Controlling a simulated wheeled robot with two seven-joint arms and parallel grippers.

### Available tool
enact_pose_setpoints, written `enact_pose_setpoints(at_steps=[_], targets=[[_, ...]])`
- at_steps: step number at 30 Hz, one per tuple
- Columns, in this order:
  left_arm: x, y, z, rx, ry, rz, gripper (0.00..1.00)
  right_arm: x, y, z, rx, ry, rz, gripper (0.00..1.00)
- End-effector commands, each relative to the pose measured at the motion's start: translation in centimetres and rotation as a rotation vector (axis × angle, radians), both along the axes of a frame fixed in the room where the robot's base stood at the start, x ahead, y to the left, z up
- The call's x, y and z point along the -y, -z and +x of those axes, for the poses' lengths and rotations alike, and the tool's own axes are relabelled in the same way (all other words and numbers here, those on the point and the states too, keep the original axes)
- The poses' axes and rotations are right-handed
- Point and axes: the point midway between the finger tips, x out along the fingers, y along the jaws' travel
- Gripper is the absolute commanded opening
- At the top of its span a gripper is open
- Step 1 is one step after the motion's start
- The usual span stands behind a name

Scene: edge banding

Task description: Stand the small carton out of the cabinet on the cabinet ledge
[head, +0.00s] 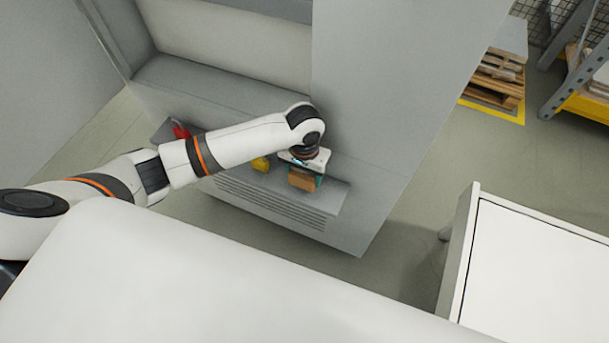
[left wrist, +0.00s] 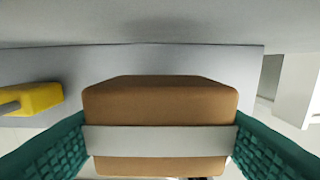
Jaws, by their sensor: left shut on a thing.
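The small carton (head: 301,182) is brown with a pale band around it. It fills the middle of the left wrist view (left wrist: 160,105). My left gripper (head: 304,172) is shut on it, with a green finger pad on each side. The cabinet ledge (head: 333,199) is a grey shelf low on the cabinet (head: 385,100). The carton is at the ledge's right part; I cannot tell whether its underside touches the ledge. My wrist and gripper hide the carton's upper part in the head view. My right gripper is not in view.
A yellow object (head: 261,164) sits on the ledge left of the carton; it also shows in the left wrist view (left wrist: 38,98). A red object (head: 181,131) is farther left. A white-topped table (head: 540,270) stands at the right. Pallets (head: 497,80) are behind.

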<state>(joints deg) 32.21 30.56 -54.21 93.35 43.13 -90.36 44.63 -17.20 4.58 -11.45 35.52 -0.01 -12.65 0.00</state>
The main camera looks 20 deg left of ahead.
Motion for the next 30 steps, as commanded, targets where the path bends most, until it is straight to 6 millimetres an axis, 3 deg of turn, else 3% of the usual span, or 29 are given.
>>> enact_pose_setpoints(at_steps=[3,16,17,20,30], targets=[[0.0,1.9,-0.1,-0.003,0.0,0.001,0.4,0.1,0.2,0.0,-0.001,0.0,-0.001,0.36],[0.0,2.6,0.3,-0.001,0.0,0.0,0.4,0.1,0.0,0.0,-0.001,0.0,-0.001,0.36],[0.0,2.6,0.3,0.0,0.0,0.0,0.66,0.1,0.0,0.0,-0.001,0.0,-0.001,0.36],[0.0,2.6,0.3,0.0,0.0,0.0,0.83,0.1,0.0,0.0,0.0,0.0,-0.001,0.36],[0.0,2.4,0.4,0.001,0.001,0.001,0.85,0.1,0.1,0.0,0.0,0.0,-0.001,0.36]])
